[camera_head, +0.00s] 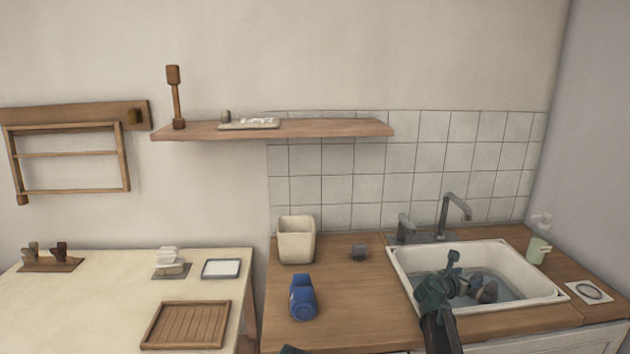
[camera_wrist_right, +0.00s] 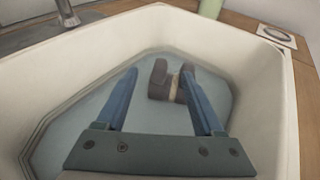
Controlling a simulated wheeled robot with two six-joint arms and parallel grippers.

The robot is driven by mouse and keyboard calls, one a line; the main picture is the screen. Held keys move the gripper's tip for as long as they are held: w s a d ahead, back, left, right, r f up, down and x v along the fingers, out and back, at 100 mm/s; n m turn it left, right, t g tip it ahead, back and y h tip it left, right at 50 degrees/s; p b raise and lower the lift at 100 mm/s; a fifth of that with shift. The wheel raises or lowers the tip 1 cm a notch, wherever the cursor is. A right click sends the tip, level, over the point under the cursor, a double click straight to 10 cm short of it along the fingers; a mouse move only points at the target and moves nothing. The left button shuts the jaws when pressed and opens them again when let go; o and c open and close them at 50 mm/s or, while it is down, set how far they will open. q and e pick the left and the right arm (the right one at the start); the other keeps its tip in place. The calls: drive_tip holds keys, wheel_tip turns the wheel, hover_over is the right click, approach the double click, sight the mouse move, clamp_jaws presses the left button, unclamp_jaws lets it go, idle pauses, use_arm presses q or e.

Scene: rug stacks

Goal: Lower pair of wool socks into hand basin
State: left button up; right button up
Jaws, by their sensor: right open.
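The wool socks (camera_wrist_right: 159,80), a dark brown bundle with a tan band, lie in the water of the white hand basin (camera_head: 545,285). In the head view the socks (camera_head: 487,292) show just right of my right gripper (camera_head: 462,272). The gripper is open and reaches down into the basin. In the right wrist view the socks appear beyond and between the blue fingers, and the right finger covers part of them. Contact cannot be told. Only a dark piece, seemingly of my left gripper (camera_head: 293,350), shows at the bottom edge of the head view.
A grey tap (camera_head: 452,210) stands behind the basin. A blue item (camera_head: 302,298), a cream bin (camera_head: 297,240) and a small grey block (camera_head: 360,252) are on the wooden counter. A green dispenser (camera_head: 538,250) and a white square with a ring (camera_head: 590,292) are right of the basin.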

drive_tip(key=p+v, duration=0.1)
drive_tip(key=v, duration=0.5)
